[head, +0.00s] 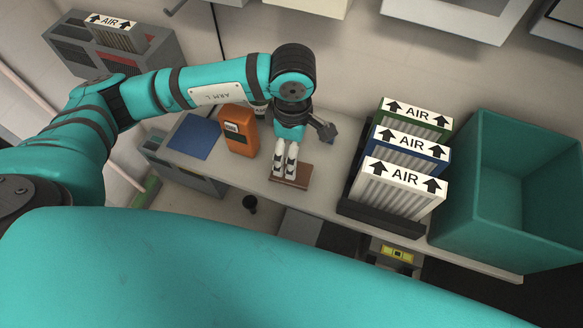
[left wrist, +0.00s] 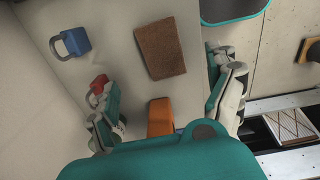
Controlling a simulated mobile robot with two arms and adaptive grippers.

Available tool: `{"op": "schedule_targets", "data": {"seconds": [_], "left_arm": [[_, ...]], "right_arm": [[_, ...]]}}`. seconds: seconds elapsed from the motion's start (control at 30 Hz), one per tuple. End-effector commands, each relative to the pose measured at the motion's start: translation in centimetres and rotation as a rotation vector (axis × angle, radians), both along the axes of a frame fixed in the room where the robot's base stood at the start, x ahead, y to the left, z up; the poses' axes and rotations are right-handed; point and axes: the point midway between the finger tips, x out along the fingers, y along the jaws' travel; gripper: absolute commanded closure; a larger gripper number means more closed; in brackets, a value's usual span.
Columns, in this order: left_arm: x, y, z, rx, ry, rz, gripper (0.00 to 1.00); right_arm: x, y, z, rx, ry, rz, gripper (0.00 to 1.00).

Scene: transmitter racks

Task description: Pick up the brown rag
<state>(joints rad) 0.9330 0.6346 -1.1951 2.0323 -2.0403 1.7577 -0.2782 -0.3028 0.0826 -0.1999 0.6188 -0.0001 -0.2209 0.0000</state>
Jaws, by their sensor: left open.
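The brown rag (head: 302,174) lies flat on the light-coloured bench, in the middle of the head view. It also shows in the left wrist view (left wrist: 160,48) as a whole brown rectangle at the top centre. My left gripper (head: 284,173) points down over the rag and hides part of it in the head view. In the left wrist view my left gripper (left wrist: 168,108) has its two fingers spread wide, with nothing held between them. The rag looks apart from both fingers there. My right gripper is not in view.
An orange device (head: 238,131) stands left of the rag, near a blue sheet (head: 192,136). To the right are several AIR filters (head: 400,190) in a dark rack and a teal bin (head: 490,215). Blue (left wrist: 75,43) and red (left wrist: 98,85) padlocks show in the left wrist view.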

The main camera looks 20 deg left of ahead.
Motion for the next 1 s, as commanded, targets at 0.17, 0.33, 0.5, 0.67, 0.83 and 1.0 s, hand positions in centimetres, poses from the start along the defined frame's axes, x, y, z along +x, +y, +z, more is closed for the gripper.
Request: {"op": "schedule_targets", "data": {"seconds": [0.17,0.33,0.5,0.67,0.83,1.0], "left_arm": [[0.0,0.0,-2.8,-0.001,0.002,0.001,0.12],[-0.1,0.0,-3.9,-0.002,0.0,-0.002,0.12],[-0.5,0.2,-5.7,0.0,0.006,0.001,0.12],[-0.6,0.2,-8.1,-0.002,0.003,0.0,0.12],[-0.5,0.2,-9.0,-0.003,0.0,-0.002,0.12],[-0.5,0.2,-9.0,-0.003,0.0,-0.002,0.13]], "right_arm": [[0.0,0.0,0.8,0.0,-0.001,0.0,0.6],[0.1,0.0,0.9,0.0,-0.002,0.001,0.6],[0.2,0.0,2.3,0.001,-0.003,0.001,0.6],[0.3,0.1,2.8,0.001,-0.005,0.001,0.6],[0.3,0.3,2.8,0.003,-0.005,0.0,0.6],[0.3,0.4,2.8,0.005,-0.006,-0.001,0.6]]}}
